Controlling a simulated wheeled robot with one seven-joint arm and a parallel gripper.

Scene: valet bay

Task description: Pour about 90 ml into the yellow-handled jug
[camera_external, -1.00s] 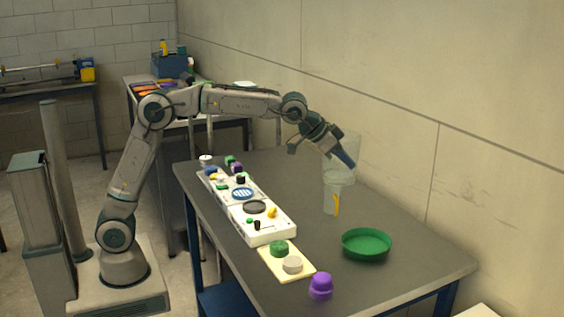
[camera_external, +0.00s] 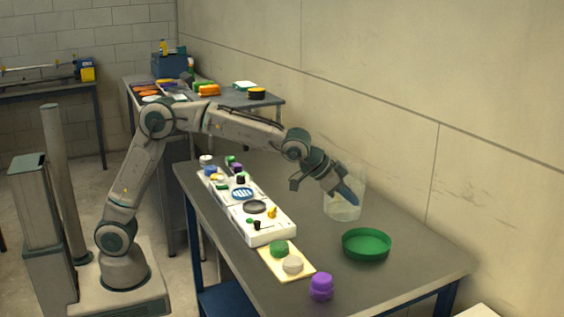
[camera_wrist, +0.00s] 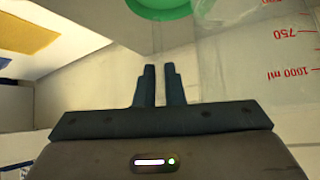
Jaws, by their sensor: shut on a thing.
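My gripper (camera_external: 349,196) is shut on a large clear measuring vessel (camera_external: 356,177) above the right side of the grey table. The vessel also shows in the wrist view (camera_wrist: 265,55), with red marks reading 750 and 1000 ml. In the wrist view my two dark fingers (camera_wrist: 160,85) are close together. The yellow-handled jug cannot be made out now. The vessel and my fingers overlap the place where it showed earlier. I cannot tell the liquid level, or whether anything is flowing.
A green round dish (camera_external: 367,243) stands just in front of the vessel. A purple knobbed object (camera_external: 321,287) is near the front edge. A long white panel (camera_external: 268,230) with several small parts lies along the left side. A wall runs along the right.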

